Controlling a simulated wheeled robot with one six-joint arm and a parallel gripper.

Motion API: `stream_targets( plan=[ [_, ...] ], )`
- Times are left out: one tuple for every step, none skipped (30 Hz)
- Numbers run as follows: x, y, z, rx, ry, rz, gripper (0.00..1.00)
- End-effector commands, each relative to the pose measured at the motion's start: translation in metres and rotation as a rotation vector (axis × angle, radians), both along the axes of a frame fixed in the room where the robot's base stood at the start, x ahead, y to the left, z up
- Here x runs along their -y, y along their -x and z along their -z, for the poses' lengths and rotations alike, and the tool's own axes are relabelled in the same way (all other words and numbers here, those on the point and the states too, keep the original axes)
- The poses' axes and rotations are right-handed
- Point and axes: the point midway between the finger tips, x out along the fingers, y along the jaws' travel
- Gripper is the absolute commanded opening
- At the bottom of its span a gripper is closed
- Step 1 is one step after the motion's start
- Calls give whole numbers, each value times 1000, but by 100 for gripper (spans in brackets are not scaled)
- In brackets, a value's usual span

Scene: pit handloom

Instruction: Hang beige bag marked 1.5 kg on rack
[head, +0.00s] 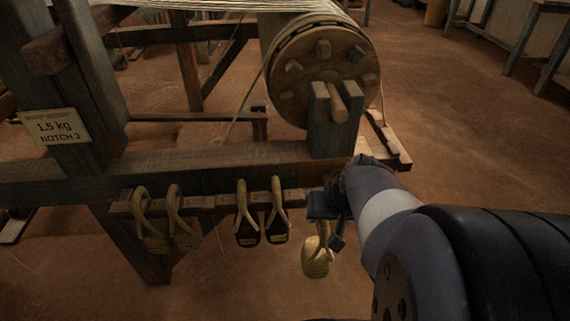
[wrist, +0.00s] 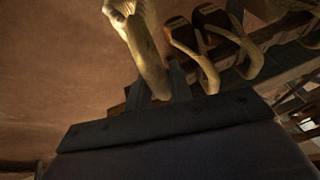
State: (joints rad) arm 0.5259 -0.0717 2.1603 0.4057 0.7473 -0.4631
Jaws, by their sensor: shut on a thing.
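My gripper (head: 327,222) is at the right end of the rack and is shut on the loop of a beige bag (head: 317,261). The bag hangs below the jaws, clear of the floor, and its marking is too small to read. In the wrist view the fingers (wrist: 160,88) close around the bag's pale loop (wrist: 143,45). The rack (head: 213,203) is a wooden bar under the loom beam. Two beige bags (head: 154,237) hang at its left and two dark bags (head: 248,232) near its middle. The held bag is right of the dark bags, apart from them.
A sign (head: 56,127) on the left post reads 1.5 kg, notch 3. The loom beam (head: 230,160) runs above the rack, with a big round warp roller (head: 325,65) over its right end. Open floor lies to the right and in front.

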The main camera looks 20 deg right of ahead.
Motion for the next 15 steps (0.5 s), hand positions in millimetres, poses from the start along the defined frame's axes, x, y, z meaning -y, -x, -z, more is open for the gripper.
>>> stream_targets(
  plan=[
    [1, -5, -1, 4, 2, 0, 0],
    [2, -6, -1, 4, 2, -1, 0],
    [3, -9, 0, 5, 2, -1, 0],
    [3, -11, 0, 5, 2, -1, 0],
    [4, -13, 0, 4, 2, -1, 0],
    [4, -15, 0, 4, 2, 0, 0],
    [5, -17, 0, 4, 2, 0, 0],
    [5, -19, 0, 4, 2, 0, 0],
    [6, -21, 0, 5, 2, 0, 0],
    [7, -23, 0, 4, 2, 0, 0],
    [7, -25, 1, 4, 2, 0, 0],
    [8, -27, 1, 4, 1, 0, 0],
    [8, -29, 1, 4, 1, 0, 0],
    [9, -31, 1, 4, 1, 0, 0],
    [10, -34, 2, 5, 1, 0, 0]
  ],
)
